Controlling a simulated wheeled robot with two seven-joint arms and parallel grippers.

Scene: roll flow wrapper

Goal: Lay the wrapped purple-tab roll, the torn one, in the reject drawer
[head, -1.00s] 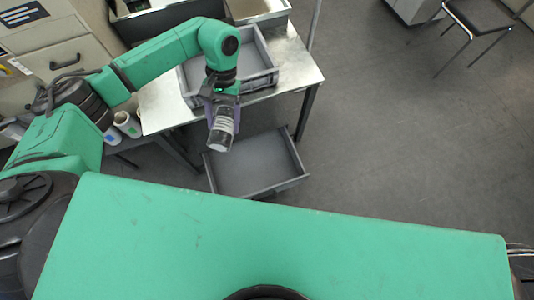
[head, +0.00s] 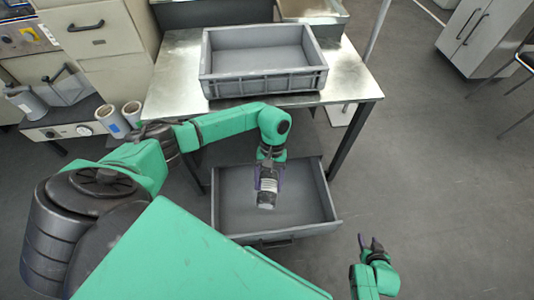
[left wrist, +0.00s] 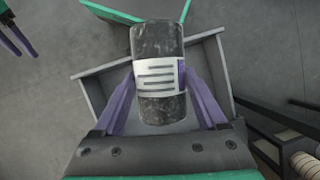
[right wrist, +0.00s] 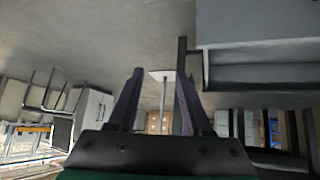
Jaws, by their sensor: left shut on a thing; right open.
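My left gripper (head: 267,180) is shut on the dark wrapped roll (head: 267,193), which has a white printed label band. In the left wrist view the roll (left wrist: 155,105) sits between the purple fingers, and a purple tab (left wrist: 182,72) shows at the label's right edge. No tear can be made out. The open reject drawer (head: 230,232) is below; the roll is over its inside, and I cannot tell how high above the floor of the drawer. My right gripper (head: 371,243) is open and empty, to the right of the drawer.
An empty grey crate (head: 263,85) stands on the metal table (head: 170,90) above the drawer. Two rolls (head: 112,120) stand at the table's left, by a grey machine. A table leg (head: 353,140) is right of the drawer. Open floor (head: 440,190) lies to the right.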

